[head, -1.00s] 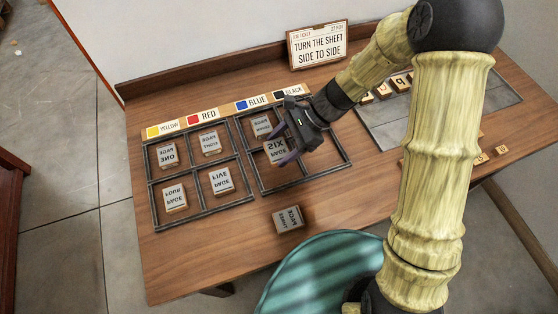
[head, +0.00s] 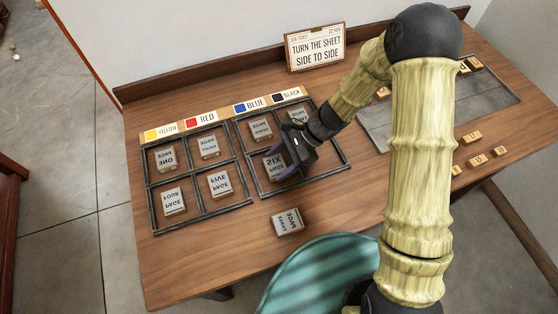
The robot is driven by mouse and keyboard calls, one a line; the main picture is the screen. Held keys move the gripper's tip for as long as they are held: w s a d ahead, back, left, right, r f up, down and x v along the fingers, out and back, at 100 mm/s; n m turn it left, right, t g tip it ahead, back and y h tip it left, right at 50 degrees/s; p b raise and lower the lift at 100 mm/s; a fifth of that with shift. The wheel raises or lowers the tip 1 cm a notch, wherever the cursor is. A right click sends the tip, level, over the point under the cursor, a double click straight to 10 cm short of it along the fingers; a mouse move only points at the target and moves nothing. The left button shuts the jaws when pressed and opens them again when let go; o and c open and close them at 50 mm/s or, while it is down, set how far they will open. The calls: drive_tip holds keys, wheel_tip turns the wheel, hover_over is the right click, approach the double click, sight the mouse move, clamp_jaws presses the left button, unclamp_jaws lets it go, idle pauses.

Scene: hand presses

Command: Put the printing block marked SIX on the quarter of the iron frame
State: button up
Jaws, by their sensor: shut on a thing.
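The printing block marked SIX (head: 272,167) is a pale block with dark mirrored lettering, in the near-left quarter of the right iron frame (head: 299,181). My gripper (head: 279,163) is shut on it from above and to the right, and hides its right side. The block looks level and at or very near the table surface; I cannot tell whether it rests there. The far-left quarter holds another block (head: 260,131), and a block (head: 298,117) shows in the far-right quarter. The near-right quarter (head: 325,159) looks empty.
The left iron frame (head: 151,198) holds several page blocks. A loose block (head: 288,222) lies in front of the right frame. Colour labels (head: 222,113) run behind both frames, and a sign (head: 315,48) stands at the back. A grey slab (head: 400,132) lies right.

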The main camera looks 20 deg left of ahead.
drive_tip(key=o, duration=1)
drive_tip(key=shift+f, duration=0.1)
drive_tip(key=v, duration=1.2)
drive_tip(key=shift+d, duration=0.15)
drive_tip(key=s+d+r+n+t+h, duration=0.2)
drive_tip(key=d+n, duration=0.1)
drive_tip(key=d, duration=0.4)
drive_tip(key=s+d+r+n+t+h, duration=0.2)
drive_tip(key=d+n+t, duration=0.1)
drive_tip(key=d, duration=0.5)
drive_tip(key=s+d+r+n+t+h, duration=0.2)
drive_tip(key=d+r+n+t, duration=0.1)
drive_tip(key=d, duration=0.5)
drive_tip(key=shift+r+n+h, duration=0.1)
drive_tip(key=shift+n+h, duration=0.3)
drive_tip(key=shift+n, duration=0.1)
